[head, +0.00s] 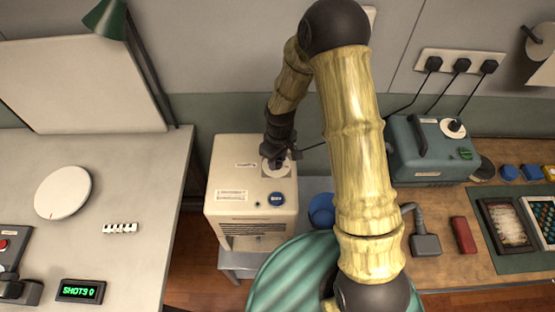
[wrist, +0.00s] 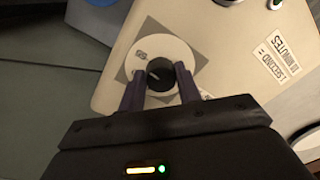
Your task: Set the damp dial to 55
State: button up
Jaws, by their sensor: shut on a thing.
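A cream box-shaped appliance (head: 225,178) stands left of centre in the head view, with a round pale dial plate (head: 268,173) on its top. In the wrist view the dial plate (wrist: 180,50) carries a black knob (wrist: 159,70) with a light pointer line. A short printed marking lies on the plate just beyond the knob, too small to read surely. My gripper (head: 276,157) reaches down onto the dial. In the wrist view my gripper (wrist: 159,82) has its two fingers on either side of the knob, shut on it. The plate's near part is hidden by the fingers.
A blue button (head: 277,199) sits on the same top, near its front right corner. A teal device (head: 432,150) with a handle and its own dial stands on the wooden bench to the right. A grey table (head: 110,195) with a white disc (head: 62,192) is at left.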

aim_at(280, 159)
dwell(0.3)
jog(key=o, duration=1)
jog(key=shift+c, duration=0.2)
jog(key=shift+r, duration=0.15)
notch_tip(280, 159, up, 17)
jog(key=b, duration=0.2)
jog(key=shift+w+d+b, duration=0.3)
jog(key=shift+w+d, duration=0.05)
jog(key=s+d+m+t, duration=0.3)
jog(key=s+d+m, duration=0.6)
jog(key=s+d, duration=0.3)
jog(key=shift+s+d+f, duration=0.3)
jog(key=shift+s+f, duration=0.05)
jog(key=shift+s, duration=0.15)
